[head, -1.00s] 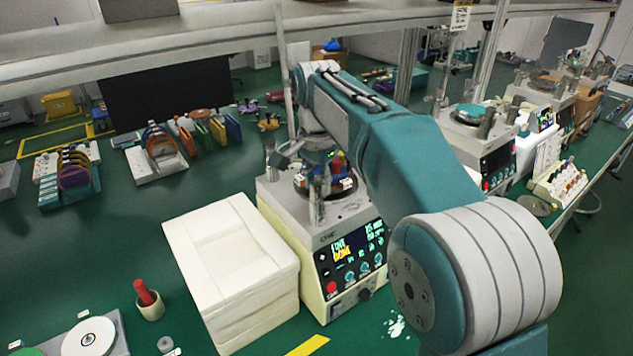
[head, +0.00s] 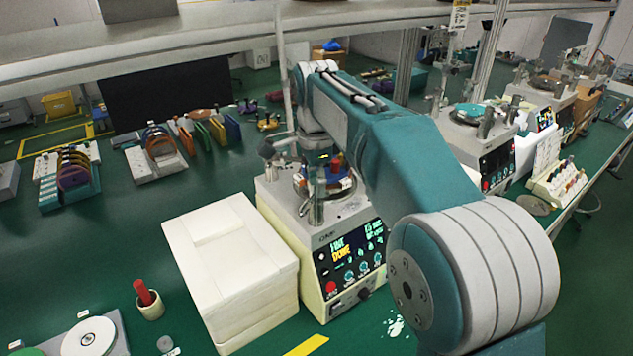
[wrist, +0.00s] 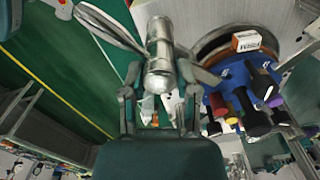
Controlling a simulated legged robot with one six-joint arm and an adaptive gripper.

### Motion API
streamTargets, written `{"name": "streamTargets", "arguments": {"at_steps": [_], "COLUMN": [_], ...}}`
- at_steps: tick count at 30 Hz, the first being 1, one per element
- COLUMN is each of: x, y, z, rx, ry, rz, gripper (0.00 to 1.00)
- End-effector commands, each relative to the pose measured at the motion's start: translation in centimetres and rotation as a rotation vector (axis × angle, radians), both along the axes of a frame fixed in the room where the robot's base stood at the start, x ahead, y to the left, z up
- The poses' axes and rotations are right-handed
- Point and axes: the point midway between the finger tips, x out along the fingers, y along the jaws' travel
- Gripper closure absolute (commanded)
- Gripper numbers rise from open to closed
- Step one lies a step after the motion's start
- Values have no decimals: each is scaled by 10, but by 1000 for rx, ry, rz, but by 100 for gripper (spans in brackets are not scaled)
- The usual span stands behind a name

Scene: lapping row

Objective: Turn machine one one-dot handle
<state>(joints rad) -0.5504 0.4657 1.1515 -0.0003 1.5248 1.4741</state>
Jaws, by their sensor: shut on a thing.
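The near machine (head: 350,255), a cream and grey lapping machine with a lit display, stands right of the white block. My arm reaches over it from the right and hides part of its top. In the wrist view, a shiny metal handle (wrist: 158,66) with a rounded end stands between my gripper's fingers (wrist: 158,95), with a flat metal bar running off to the upper left. My gripper is shut on this handle. In the head view, the gripper is small and partly hidden behind the machine's posts. I cannot make out any dot on the handle.
A blue disc (wrist: 235,88) with several coloured knobs and a small labelled box (wrist: 247,40) sits close right of the gripper. A white block stack (head: 230,260) stands left of the machine. A shelf beam (head: 200,35) crosses above. Other machines (head: 480,135) stand further right.

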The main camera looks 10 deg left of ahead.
Motion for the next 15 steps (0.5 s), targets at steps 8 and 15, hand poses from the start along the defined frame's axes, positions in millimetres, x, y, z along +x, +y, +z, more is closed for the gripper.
{"name": "streamTargets", "arguments": {"at_steps": [8, 15], "x": [0, 1], "y": [1, 1], "z": [-1, -1], "rx": [2, 3], "ry": [-1, 0], "rz": [-252, -428], "gripper": [100, 100]}}
